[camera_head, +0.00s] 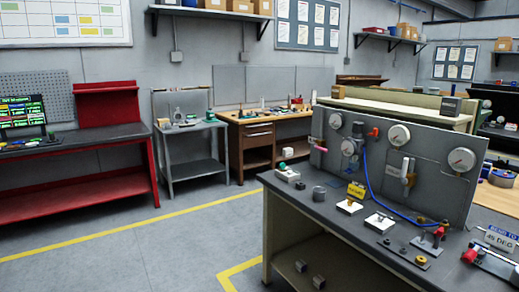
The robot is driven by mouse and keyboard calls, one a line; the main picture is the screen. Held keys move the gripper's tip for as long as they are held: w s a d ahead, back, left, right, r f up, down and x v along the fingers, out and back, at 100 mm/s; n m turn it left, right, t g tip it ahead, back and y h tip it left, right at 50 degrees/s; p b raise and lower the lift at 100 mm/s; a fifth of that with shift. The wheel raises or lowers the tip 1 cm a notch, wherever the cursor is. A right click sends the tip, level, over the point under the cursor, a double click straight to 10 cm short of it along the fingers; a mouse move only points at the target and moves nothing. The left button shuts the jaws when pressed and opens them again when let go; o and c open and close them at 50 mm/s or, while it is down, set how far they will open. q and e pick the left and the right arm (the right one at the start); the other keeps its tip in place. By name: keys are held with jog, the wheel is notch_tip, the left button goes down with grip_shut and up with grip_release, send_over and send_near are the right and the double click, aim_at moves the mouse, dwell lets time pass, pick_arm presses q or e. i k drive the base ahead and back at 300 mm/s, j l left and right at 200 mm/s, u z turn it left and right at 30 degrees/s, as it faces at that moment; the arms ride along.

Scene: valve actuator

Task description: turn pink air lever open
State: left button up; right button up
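A small pink-red lever (320,147) sticks out at the left edge of the upright grey panel (430,160) on the dark bench; I take it for the pink air lever, but it is too small to tell its position. A red knob (374,132) sits higher on the same panel, and a blue hose (368,180) runs down from the parts near it. Round white gauges (399,134) are mounted along the panel. Neither of my grippers shows in this view.
The dark bench top (330,215) bears several small fittings, a yellow block (356,190) and a red-handled part (470,256) at the right. A red bench (80,148), a grey table (190,128) and a wooden desk (258,135) stand behind. The floor at left (130,245) is clear.

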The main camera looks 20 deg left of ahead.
aim_at(316, 146)
jog(key=u, duration=0.3)
jog(key=i+j, duration=0.2)
jog(key=i, duration=0.3)
jog(key=i+j, duration=0.2)
jog(key=i, duration=0.35)
jog(key=i+j+u, duration=0.1)
jog(key=i+j, duration=0.15)
jog(key=i, duration=0.25)
jog(key=i+j, duration=0.15)
jog(key=i, duration=0.35)
jog(key=i+j, duration=0.2)
jog(key=i, duration=0.35)
jog(key=i+j+u, duration=0.1)
jog(key=i, duration=0.6)
